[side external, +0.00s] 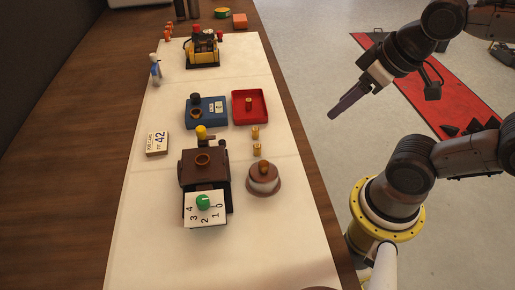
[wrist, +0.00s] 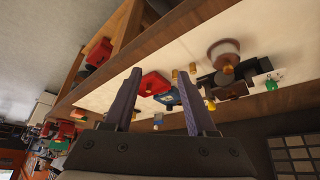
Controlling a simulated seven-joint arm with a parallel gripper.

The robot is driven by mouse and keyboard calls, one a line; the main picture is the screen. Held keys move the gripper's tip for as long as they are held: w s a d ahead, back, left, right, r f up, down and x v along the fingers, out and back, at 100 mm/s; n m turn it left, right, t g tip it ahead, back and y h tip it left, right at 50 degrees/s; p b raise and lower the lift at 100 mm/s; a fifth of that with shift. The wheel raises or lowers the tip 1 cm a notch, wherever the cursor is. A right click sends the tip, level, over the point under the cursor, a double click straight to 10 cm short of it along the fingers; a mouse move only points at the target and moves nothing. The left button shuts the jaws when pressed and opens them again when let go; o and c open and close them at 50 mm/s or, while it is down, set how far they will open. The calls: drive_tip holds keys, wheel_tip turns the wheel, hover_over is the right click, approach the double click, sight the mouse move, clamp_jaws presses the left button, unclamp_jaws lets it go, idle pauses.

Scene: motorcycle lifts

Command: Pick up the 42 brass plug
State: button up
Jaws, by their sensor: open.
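Several small brass plugs show in the side view. Two stand on the white mat, an upper plug (side external: 255,133) and a lower plug (side external: 257,150). Another plug (side external: 249,101) is in the red tray (side external: 237,112), and one (side external: 264,167) sits on the round brown-and-white stand (side external: 263,184). I cannot read any number on them. A card marked 42 (side external: 157,143) lies at the left of the mat. My gripper (side external: 334,113) is open and empty, out over the floor right of the table. Its two fingers (wrist: 160,78) frame the distant tray in the wrist view.
A brown device (side external: 205,165) with a numbered dial plate (side external: 204,211) stands left of the stand. A blue box (side external: 206,112) is beside the tray. A yellow-black machine (side external: 202,50) and a small figure (side external: 155,70) stand farther back.

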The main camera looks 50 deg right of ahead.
wheel_tip(320, 180, up, 4)
drive_tip(key=w+n+g, duration=0.1)
drive_tip(key=w+n, duration=0.1)
drive_tip(key=n, duration=0.6)
drive_tip(key=n+g, duration=0.5)
drive_tip(key=n, duration=0.6)
hover_over(257, 145)
drive_tip(key=f, duration=0.2)
wheel_tip(257, 145, down, 7)
drive_tip(key=shift+s+a+f, duration=0.1)
drive_tip(key=shift+s+f, duration=0.05)
drive_tip(key=shift+f, duration=3.3)
drive_tip(key=shift+c, duration=0.2)
clamp_jaws()
